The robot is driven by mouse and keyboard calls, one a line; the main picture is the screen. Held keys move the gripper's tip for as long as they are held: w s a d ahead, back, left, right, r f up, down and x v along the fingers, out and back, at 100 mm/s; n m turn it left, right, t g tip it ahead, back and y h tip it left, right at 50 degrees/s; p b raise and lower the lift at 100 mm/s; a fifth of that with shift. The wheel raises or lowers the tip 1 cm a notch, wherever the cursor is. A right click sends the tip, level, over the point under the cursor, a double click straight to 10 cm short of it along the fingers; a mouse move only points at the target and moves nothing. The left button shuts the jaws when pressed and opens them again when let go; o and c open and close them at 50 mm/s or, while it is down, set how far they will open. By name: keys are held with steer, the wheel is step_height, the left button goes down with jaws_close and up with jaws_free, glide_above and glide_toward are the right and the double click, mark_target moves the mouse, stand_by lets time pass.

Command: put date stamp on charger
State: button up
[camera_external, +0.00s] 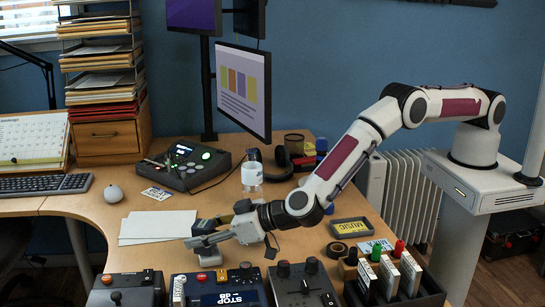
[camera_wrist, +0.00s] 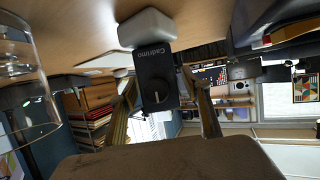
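My gripper (camera_external: 203,240) is low over the desk's front part, left of the bottle and above the pedals. In the wrist view its two fingers (camera_wrist: 163,85) close in on both sides of a black block with a dial, light lettering and a white rounded end, which looks like the date stamp (camera_wrist: 155,78). The fingers appear to touch its sides. A black device with a small display and green lights (camera_external: 180,176), possibly the charger, stands farther back on the desk.
White paper (camera_external: 150,228) lies left of my gripper. A bottle (camera_external: 252,174) stands behind it. Pedals (camera_external: 305,285) and a black tray with upright boxes (camera_external: 425,290) line the front. A monitor (camera_external: 243,90) rises behind. The desk near the mouse (camera_external: 113,194) is fairly clear.

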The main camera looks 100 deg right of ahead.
steer(key=shift+r, duration=0.2)
steer(key=v, duration=1.2)
stand_by(0.6)
steer(key=shift+f, duration=0.1)
steer(key=shift+a, duration=0.1)
stand_by(0.5)
